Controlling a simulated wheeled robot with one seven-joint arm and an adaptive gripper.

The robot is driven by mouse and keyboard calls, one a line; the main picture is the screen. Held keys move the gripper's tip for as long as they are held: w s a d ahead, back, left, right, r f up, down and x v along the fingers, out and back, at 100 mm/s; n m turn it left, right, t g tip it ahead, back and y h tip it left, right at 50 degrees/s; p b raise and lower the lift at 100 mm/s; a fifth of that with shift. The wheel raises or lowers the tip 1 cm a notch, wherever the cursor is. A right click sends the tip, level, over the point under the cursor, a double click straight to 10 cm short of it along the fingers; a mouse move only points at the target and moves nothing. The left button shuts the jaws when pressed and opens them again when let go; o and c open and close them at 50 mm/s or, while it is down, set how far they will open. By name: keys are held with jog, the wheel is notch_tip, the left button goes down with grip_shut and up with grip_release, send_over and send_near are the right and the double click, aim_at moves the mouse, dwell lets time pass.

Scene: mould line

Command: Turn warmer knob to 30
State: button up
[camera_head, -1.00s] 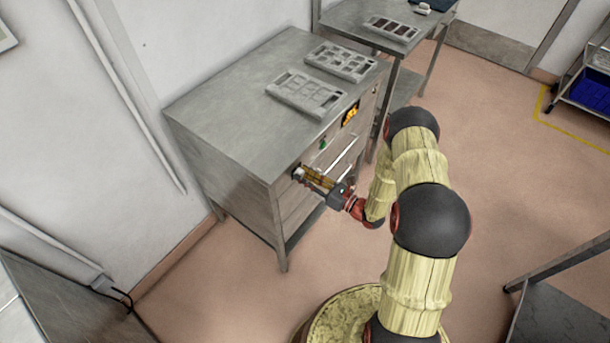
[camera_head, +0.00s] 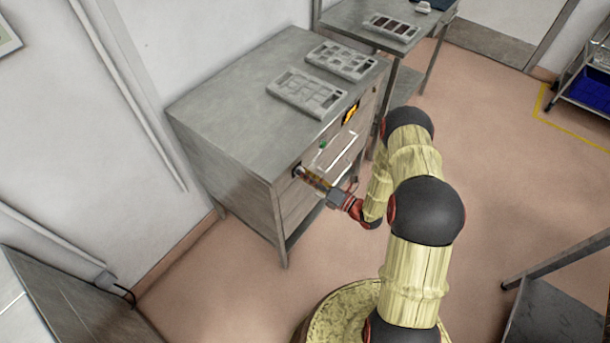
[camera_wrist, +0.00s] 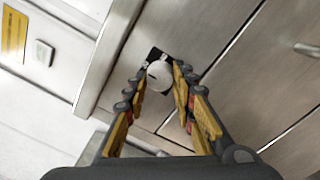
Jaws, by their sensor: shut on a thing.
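The warmer (camera_head: 248,110) is a steel cabinet with drawers against the wall. Its knob (camera_wrist: 158,82) is a round, pale grey disc on a dark plate, seen in the wrist view between the fingertips. My gripper (camera_wrist: 160,85) is shut on the knob, one finger on each side. In the head view my gripper (camera_head: 306,174) reaches the upper left of the warmer's front, and its fingers hide most of the knob. A dark mark shows on the knob's face, but I cannot read any scale or number.
Drawer handles (camera_head: 338,160) stick out just right of my gripper. Two grey mould trays (camera_head: 308,94) lie on the warmer's top. A steel table (camera_head: 345,14) stands behind, and a rack with blue bins (camera_head: 590,88) is at the far right. The floor in front is clear.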

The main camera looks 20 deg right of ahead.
dwell(0.4)
jog(key=o, duration=1.2)
jog(key=shift+c, duration=0.2)
jog(key=shift+d, duration=0.1)
jog(key=v, duration=1.1)
jog(key=shift+s+d, duration=0.25)
jog(key=shift+s, duration=0.1)
jog(key=shift+f, duration=0.1)
